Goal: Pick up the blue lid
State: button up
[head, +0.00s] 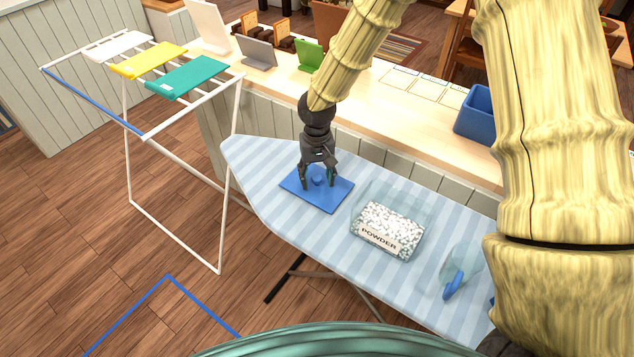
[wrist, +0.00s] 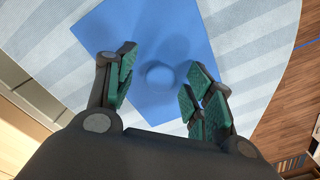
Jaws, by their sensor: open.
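The blue lid (head: 329,200) is a flat square with a round knob in its middle. It lies on the striped ironing board (head: 275,158). In the wrist view the lid (wrist: 140,30) lies below my gripper, with its knob (wrist: 160,77) between the two fingers. My gripper (head: 319,184) points down over the lid with its fingers on either side of the knob. In the wrist view my gripper (wrist: 160,88) is open, with green finger pads apart from the knob. Whether the fingertips touch the lid I cannot tell.
A clear box of powder (head: 385,228) stands close to the right of the lid. A clear cup with a blue handle (head: 453,285) is farther right. A white drying rack (head: 175,170) with folded cloths stands left. A counter (head: 395,105) with a blue bin (head: 474,118) runs behind.

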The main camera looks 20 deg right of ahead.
aim_at(317, 176)
jog(key=shift+f, duration=0.35)
jog(key=shift+c, duration=0.4)
jog(key=c, duration=1)
jog(key=shift+r, duration=0.55)
notch_tip(317, 176, up, 9)
jog(key=b, duration=0.2)
jog(key=shift+b, duration=0.35)
